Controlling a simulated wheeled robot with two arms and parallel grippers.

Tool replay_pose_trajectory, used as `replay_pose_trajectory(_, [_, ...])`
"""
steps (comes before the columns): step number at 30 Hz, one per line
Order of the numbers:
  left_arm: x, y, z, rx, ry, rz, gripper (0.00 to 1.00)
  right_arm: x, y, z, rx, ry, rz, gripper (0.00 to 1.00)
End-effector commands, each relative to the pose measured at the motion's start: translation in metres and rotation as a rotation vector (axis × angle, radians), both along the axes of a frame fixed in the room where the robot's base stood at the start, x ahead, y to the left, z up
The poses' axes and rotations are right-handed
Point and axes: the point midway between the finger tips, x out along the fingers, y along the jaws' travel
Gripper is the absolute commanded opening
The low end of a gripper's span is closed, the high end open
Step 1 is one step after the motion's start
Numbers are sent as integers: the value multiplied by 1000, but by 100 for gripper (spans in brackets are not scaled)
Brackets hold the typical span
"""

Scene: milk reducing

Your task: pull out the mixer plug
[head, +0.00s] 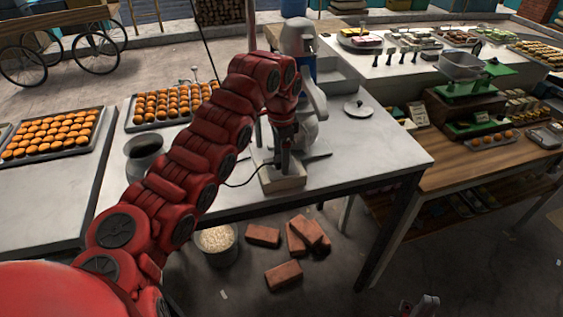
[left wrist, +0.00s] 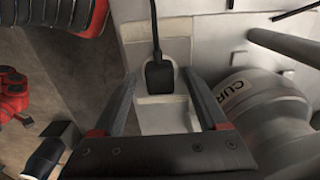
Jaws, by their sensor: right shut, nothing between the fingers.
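The black mixer plug (left wrist: 159,74) sits in a pale socket block (left wrist: 165,115), its cable running up out of the left wrist view. In the head view the block (head: 283,181) stands near the table's front edge, and my gripper hides the plug. My left gripper (left wrist: 160,84) is open, with one finger on each side of the plug; I cannot tell whether they touch it. It also shows in the head view (head: 284,168), pointing down. The grey mixer (head: 298,38) stands behind my arm, partly hidden. My right gripper (head: 424,306) is shut and empty at the bottom edge.
Trays of orange buns (head: 165,105) and a dark-mouthed pot (head: 145,150) are on the left of the table. A lid (head: 358,109) lies on the right. Bricks (head: 283,275) and a bucket (head: 216,243) are on the floor below. The table's front right corner is clear.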

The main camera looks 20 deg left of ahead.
Motion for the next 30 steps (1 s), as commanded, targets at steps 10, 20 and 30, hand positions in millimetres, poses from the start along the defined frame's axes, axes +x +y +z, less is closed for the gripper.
replay_pose_trajectory(10, [0, 0, 0, 0, 0, 0, 11, 0, 0, 0, 0, 0, 0, 0])
replay_pose_trajectory(20, [0, 0, 0, 0, 0, 0, 0, 0, 0, 0, 0, 0, 0, 0])
replay_pose_trajectory(30, [0, 0, 8, 1, -1, 1, 0, 0, 0, 6, 0, 0, 0, 0])
